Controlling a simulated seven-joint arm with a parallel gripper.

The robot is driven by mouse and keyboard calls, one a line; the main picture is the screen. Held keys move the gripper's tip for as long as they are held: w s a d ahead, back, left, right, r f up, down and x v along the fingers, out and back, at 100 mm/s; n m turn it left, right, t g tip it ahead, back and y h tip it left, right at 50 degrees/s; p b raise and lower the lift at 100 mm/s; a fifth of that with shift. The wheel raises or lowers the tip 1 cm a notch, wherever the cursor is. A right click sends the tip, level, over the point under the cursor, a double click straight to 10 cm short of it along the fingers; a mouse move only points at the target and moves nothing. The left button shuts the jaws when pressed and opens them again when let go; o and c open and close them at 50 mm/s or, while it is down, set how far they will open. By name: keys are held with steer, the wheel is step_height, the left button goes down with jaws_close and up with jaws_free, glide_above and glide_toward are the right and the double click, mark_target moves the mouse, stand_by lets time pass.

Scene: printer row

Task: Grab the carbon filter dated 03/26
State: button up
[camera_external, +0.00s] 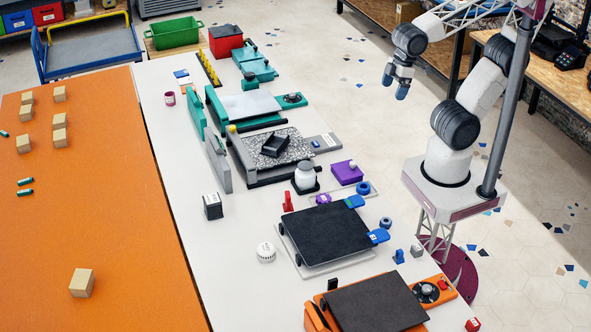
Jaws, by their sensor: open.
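No date reading 03/26 is legible, so I cannot tell for certain which thing is the carbon filter. A small black box with a white top and a pale label (212,206) stands upright on the white table. A round white disc-like part with small dark marks (266,253) lies to its lower right, beside a black print bed. Either could be a filter; the print is too small to read. My gripper (396,84) is open and empty, with blue-grey fingertips pointing down. It hangs in the air at the upper right, well apart from both.
Printers stand along the white table (182,146): a teal one (248,104), a grey one with a speckled bed (282,150), a black bed (327,233) and an orange one (374,304). The orange surface (110,220) holds several wooden blocks.

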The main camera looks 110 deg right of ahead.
steer(key=w+a+f+m+t, duration=0.1)
steer(key=w+f+m+t, duration=0.15)
steer(key=w+m, duration=1.1)
steer(key=w+f+m+t, duration=0.1)
steer(key=w+m+t, duration=0.25)
steer(key=w, duration=1.95)
steer(key=w+f+m+t, duration=0.2)
steer(key=w+f+m, duration=0.7)
steer(key=w, duration=0.4)
steer(key=m+t, duration=0.3)
steer(key=m, duration=0.7)
glide_toward(213, 199)
steer(key=x, duration=0.2)
steer(key=shift+w+f, duration=0.2)
steer(key=shift+w, duration=0.05)
steer(key=shift+x, duration=1.25)
steer(key=shift+w+f, duration=0.1)
steer(key=shift+w, duration=0.05)
steer(key=shift+x, duration=2.45)
